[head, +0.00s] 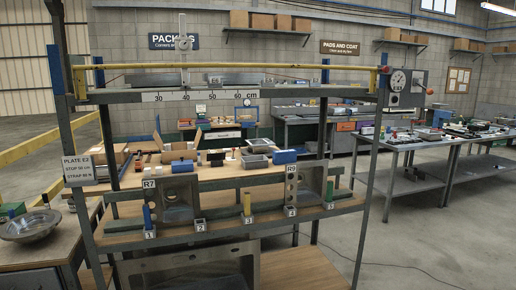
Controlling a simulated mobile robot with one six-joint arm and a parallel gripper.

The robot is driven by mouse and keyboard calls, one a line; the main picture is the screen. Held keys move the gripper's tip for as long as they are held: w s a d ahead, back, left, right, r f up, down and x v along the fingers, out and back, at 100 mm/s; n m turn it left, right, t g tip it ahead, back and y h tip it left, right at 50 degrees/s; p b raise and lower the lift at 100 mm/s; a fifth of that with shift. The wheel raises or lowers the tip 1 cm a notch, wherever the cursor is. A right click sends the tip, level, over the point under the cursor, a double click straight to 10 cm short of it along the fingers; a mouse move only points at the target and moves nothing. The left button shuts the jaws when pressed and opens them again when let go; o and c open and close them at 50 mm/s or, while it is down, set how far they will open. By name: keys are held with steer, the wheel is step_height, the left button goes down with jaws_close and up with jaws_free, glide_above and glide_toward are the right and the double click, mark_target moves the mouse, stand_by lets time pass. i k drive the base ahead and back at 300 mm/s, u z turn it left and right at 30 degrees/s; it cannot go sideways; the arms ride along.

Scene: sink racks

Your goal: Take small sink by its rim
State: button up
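My gripper is not in view. A steel rack (215,236) stands in front of me, with numbered slots along its middle shelf. Two steel sinks stand on edge there: one under the R7 label (174,201) at the left, and a narrower one under the R9 label (306,187) at the right. A larger rectangular sink (128,272) is on the lower shelf, partly cut off by the bottom edge. A round steel sink (30,226) lies on a bench at the far left. I cannot tell which is the small sink.
A yellow bar (230,67) and a cm scale (200,96) run across the rack's top. A cluttered workbench (215,173) stands behind. The floor at right (440,240) is open, with a cable.

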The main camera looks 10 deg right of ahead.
mark_target(256, 146)
steer(key=z, duration=4.75)
steer(key=i, duration=0.1)
steer(key=u, duration=3.2)
steer(key=i, duration=3.85)
steer(key=z, duration=0.05)
